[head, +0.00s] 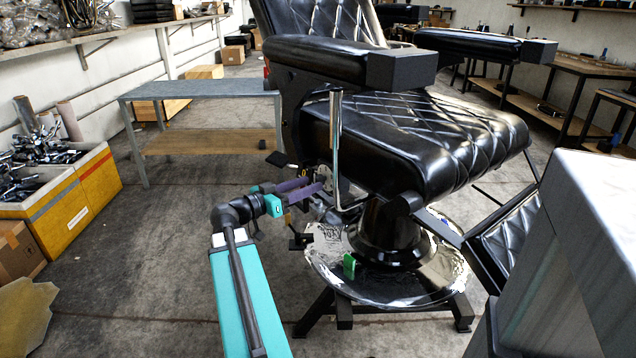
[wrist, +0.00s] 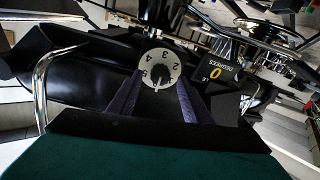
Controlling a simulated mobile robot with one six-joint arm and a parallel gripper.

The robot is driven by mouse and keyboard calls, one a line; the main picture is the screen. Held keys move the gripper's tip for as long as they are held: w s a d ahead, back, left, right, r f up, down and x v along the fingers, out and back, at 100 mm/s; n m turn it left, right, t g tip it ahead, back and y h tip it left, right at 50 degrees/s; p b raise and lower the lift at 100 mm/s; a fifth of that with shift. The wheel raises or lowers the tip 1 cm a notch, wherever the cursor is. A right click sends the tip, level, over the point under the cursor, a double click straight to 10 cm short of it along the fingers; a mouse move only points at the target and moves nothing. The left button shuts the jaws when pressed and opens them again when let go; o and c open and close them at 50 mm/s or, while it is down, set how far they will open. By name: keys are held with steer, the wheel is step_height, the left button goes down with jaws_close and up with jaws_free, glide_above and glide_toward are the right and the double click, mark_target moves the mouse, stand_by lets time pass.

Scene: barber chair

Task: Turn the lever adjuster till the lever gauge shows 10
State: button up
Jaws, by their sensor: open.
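My gripper (head: 312,187) is open and empty, beside the chair's base under the seat. In the wrist view its purple fingers (wrist: 158,95) spread on either side of a pale round dial (wrist: 161,66) with numbers and a dark pointer; contact is not visible. Whether this dial is the lever adjuster I cannot tell. To its right is a black gauge (wrist: 221,72) marked "DEGREES", with a yellow 0 and a partly hidden label starting "LE". A chrome lever (head: 336,150) stands upright at the seat's near side; a chrome bar also shows in the wrist view (wrist: 41,90).
The black barber chair (head: 400,130) has a round chrome base (head: 390,288) on dark legs. A green part (head: 349,265) sits at the base. A grey-topped bench (head: 200,90) stands behind; yellow crates (head: 75,205) are at left. The floor between is clear.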

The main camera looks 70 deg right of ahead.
mark_target(319, 180)
steer(key=shift+x, duration=2.4)
steer(key=c, duration=1.1)
steer(key=shift+o, duration=0.2)
